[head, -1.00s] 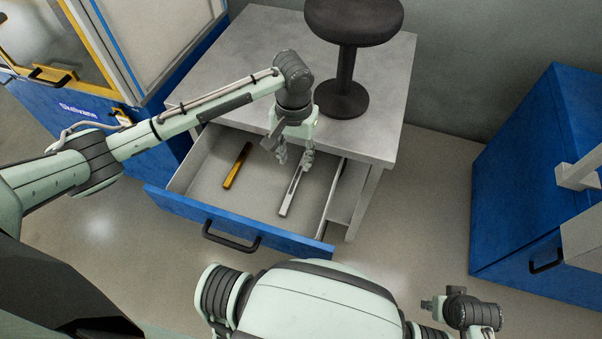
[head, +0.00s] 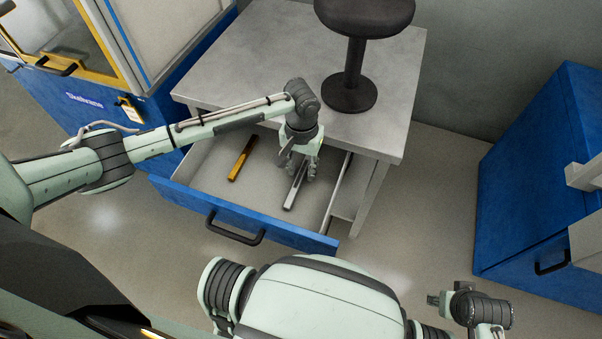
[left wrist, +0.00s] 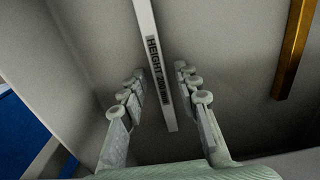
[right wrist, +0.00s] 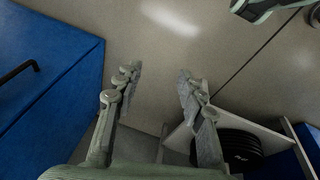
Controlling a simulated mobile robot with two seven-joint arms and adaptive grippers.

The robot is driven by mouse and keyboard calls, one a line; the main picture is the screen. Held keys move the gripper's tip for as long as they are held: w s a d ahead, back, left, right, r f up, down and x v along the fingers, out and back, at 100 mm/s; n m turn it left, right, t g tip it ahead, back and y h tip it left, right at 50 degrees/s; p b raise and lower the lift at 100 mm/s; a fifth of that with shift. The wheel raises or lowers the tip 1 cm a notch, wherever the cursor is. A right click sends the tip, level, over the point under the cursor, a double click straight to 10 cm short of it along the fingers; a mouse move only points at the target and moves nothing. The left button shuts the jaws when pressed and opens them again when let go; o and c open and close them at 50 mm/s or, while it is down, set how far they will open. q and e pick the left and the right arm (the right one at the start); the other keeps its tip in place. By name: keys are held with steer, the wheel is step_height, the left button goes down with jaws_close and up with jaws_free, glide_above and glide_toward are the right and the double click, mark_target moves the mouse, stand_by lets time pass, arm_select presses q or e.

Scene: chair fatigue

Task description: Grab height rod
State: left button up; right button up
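The height rod (head: 292,197) is a light grey bar lying in the open drawer. In the left wrist view the height rod (left wrist: 157,62) carries the dark print "HEIGHT 200mm". My left gripper (head: 300,172) is low in the drawer over the rod's far part. In the left wrist view my left gripper (left wrist: 161,85) is open, with its fingers on either side of the rod and gaps visible. My right gripper (right wrist: 160,75) is open and empty over the floor, away from the drawer.
A gold bar (head: 241,160) lies left of the rod in the drawer. The drawer's blue front (head: 245,222) and side walls surround both. A dark stool (head: 350,85) stands on the grey table (head: 260,55). A blue cabinet (head: 530,180) stands at right.

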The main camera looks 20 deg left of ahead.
arm_select(q)
jaws_close()
steer(key=shift+r, duration=0.1)
